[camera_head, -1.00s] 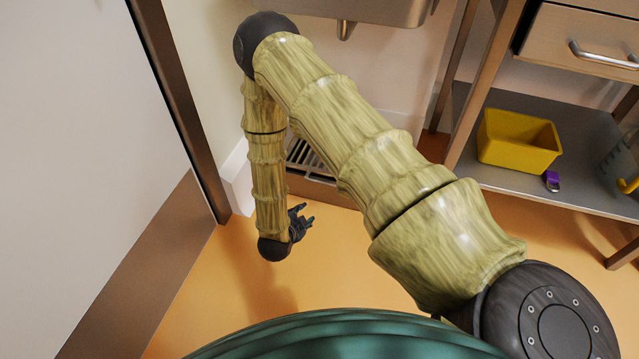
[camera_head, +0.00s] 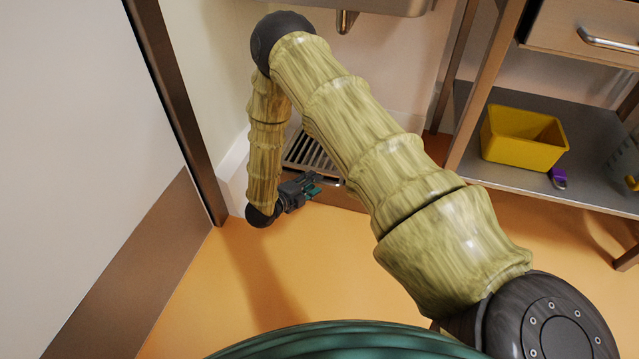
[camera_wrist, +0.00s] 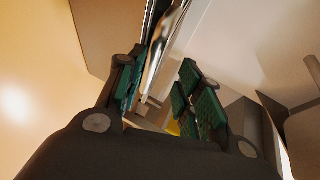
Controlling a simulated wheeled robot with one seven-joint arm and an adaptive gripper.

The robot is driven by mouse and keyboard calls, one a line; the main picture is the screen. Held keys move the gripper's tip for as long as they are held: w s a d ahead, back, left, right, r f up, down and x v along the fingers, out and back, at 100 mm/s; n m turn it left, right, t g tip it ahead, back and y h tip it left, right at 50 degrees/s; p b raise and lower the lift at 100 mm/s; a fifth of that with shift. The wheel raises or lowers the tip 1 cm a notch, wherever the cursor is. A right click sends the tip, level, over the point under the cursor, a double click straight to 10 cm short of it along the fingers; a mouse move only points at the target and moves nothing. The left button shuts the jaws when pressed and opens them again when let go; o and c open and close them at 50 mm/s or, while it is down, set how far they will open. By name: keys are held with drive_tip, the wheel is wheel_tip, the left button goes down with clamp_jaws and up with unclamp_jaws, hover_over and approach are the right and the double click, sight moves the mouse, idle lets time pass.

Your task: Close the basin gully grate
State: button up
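The slatted metal grate (camera_head: 315,152) shows in the head view, low under the basin, beside my forearm.
The basin (camera_head: 385,5) is above the grate. A steel shelf (camera_head: 500,178) at the right bears a yellow bin (camera_head: 522,140) and a small purple item (camera_head: 558,178). A wall panel (camera_head: 90,130) stands at the left. The orange floor (camera_head: 300,265) in front is clear.

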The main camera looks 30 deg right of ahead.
sight(327, 175)
drive_tip(key=shift+b+x, duration=0.65)
drive_tip(key=shift+x, duration=1.35)
